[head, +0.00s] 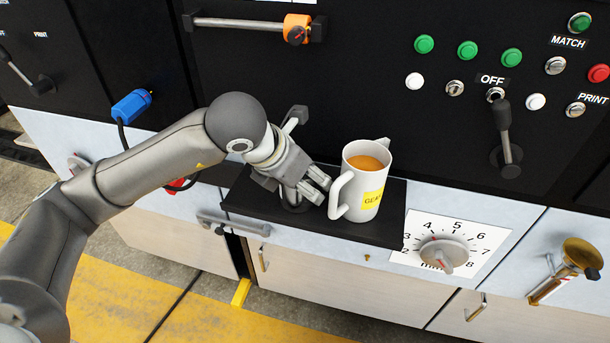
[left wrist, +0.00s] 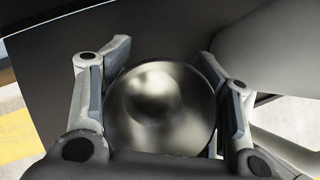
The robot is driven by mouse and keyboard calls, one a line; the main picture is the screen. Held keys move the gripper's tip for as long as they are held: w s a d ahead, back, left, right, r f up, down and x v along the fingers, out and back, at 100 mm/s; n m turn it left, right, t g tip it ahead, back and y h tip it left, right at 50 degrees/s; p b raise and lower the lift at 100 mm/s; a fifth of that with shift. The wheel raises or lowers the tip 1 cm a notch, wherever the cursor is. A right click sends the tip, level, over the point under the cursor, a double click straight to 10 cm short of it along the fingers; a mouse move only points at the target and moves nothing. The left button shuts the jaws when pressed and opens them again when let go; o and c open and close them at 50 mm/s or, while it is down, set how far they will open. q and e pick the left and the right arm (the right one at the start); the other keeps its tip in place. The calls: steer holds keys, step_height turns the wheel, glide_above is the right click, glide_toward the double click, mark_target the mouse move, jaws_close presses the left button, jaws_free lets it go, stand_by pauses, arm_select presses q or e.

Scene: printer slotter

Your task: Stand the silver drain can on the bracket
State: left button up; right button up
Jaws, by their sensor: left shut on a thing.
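The silver drain can (left wrist: 160,112) shows in the left wrist view as a round, shiny metal shape between the two fingers of my left gripper (head: 316,188). My left gripper is shut on it, with a finger along each side. In the head view the gripper is low over the left part of the black bracket shelf (head: 370,237), and it hides most of the can. The dark shelf surface also shows behind the can in the left wrist view (left wrist: 60,90). I cannot tell whether the can's base touches the shelf. My right gripper is not in view.
A white mug (head: 352,205) with orange-brown liquid and a yellow label stands on the shelf, close to the right of my left gripper. A dial (head: 447,253) is right of the shelf. A lever (head: 506,148) and several buttons are on the black panel above.

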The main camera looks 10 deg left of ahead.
arm_select(q)
steer(key=shift+f+b, duration=0.2)
steer(key=shift+b, duration=0.1)
steer(key=o, duration=0.8)
steer(key=shift+r, duration=0.1)
